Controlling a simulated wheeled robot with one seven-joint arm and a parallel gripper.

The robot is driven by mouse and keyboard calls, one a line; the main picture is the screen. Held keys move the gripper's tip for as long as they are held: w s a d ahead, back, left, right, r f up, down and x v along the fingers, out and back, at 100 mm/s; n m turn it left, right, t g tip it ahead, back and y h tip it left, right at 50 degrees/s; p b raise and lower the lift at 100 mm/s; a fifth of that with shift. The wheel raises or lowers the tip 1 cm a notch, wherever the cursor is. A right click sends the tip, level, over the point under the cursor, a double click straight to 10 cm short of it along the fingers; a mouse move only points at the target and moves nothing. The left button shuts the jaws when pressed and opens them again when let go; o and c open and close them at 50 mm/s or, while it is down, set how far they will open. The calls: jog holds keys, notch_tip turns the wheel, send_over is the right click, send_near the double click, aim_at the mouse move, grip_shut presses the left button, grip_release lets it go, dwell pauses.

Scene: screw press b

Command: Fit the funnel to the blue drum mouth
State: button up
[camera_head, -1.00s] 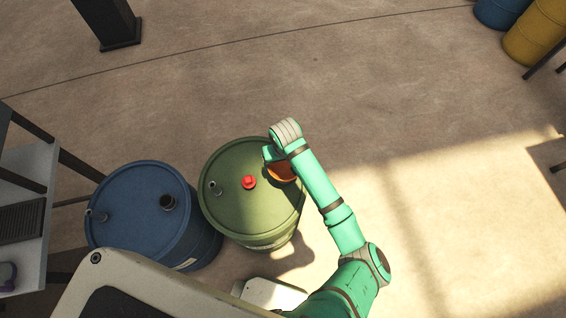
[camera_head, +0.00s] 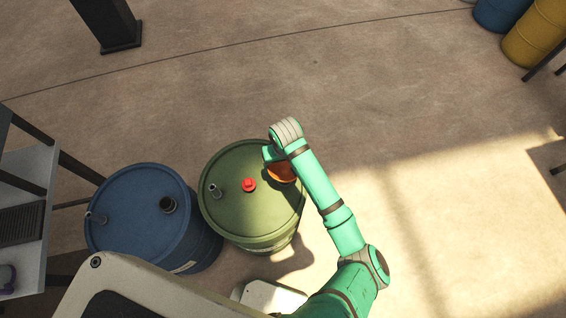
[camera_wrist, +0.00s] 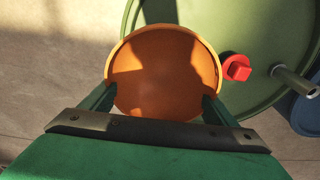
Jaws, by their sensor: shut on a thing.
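The orange funnel (camera_wrist: 165,65) fills the middle of the wrist view, its wide bowl facing the camera. My gripper (camera_wrist: 158,105) is shut on it, one finger at each side of the bowl. In the head view the funnel (camera_head: 282,173) shows partly under my arm, over the right part of the green drum's top. Its spout is hidden. The blue drum (camera_head: 130,215) stands left of the green drum. Its open dark mouth (camera_head: 168,204) is on the right part of its lid, apart from the funnel.
The green drum (camera_head: 235,205) has a red cap (camera_head: 249,185) and a grey pipe fitting (camera_head: 215,191). The blue drum has a small tap-like fitting (camera_head: 96,218). A shelf rack (camera_head: 25,200) stands at left. Blue (camera_head: 500,12) and yellow (camera_head: 540,35) drums stand far right.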

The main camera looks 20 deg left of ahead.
jog(key=shift+r, duration=1.05)
dwell(0.4)
jog(key=shift+o, duration=1)
jog(key=shift+c, duration=0.5)
